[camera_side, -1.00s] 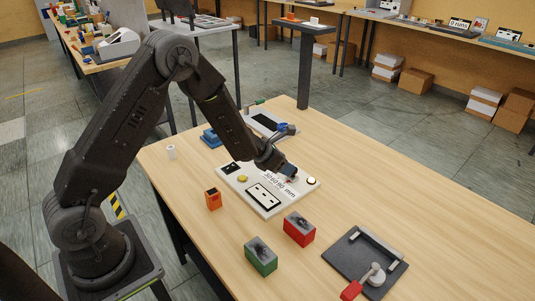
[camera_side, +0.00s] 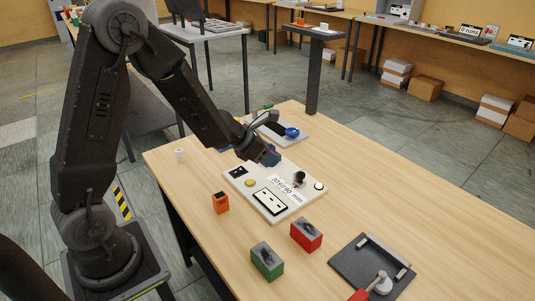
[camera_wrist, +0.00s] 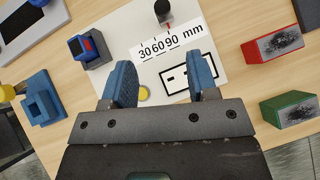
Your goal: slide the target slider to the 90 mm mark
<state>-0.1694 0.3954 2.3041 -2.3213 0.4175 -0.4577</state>
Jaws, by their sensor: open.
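The slider knob (camera_side: 299,178) is dark and stands upright on the white panel (camera_side: 238,174), behind the "30 60 90 mm" scale (camera_side: 287,190). In the wrist view the knob (camera_wrist: 163,10) shows at the top edge, with a small red part at its foot. That red part lies close to the 90 end of the scale (camera_wrist: 170,43); the exact alignment is too small to tell. My gripper (camera_side: 270,155) is above the panel's back edge, apart from the knob. In the wrist view its blue fingers (camera_wrist: 161,82) are spread with nothing between them.
The panel also carries a yellow button (camera_side: 250,183) and a black-outlined plate (camera_side: 270,201). Red (camera_side: 306,235), green (camera_side: 267,261) and orange (camera_side: 221,203) blocks stand in front. A dark tray (camera_side: 345,264) is at front right.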

